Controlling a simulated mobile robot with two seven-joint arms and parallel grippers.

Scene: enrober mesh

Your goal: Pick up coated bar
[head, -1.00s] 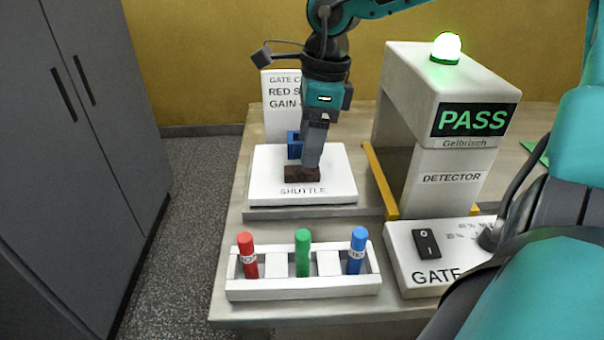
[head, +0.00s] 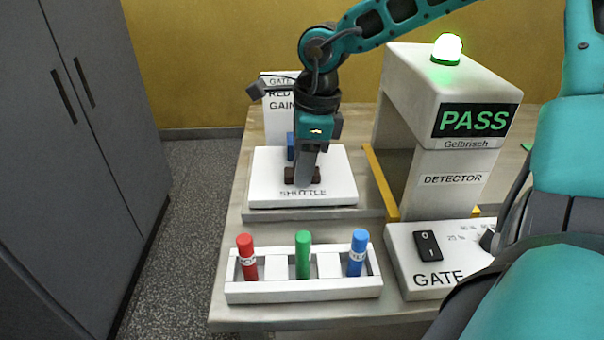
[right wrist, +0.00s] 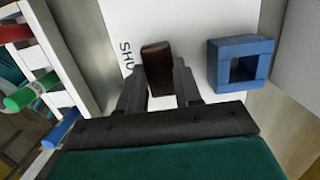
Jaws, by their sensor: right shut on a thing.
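The coated bar is a dark brown block. It shows in the head view (head: 291,175) on the white shuttle plate (head: 262,188), partly hidden by my right gripper (head: 303,182). My right gripper points down over the plate and is shut on the bar. In the right wrist view the bar (right wrist: 157,62) sits between the two fingertips (right wrist: 160,78), with the plate (right wrist: 195,22) under it. I cannot tell any gap between bar and plate. My left gripper is not in view.
A blue square frame (right wrist: 240,62) stands on the plate close to the bar. The detector (head: 452,185) reads PASS under a lit green lamp (head: 447,47), right of the shuttle. A white rack (head: 300,290) holds red, green and blue tubes in front. A gate switch box (head: 400,255) stands front right.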

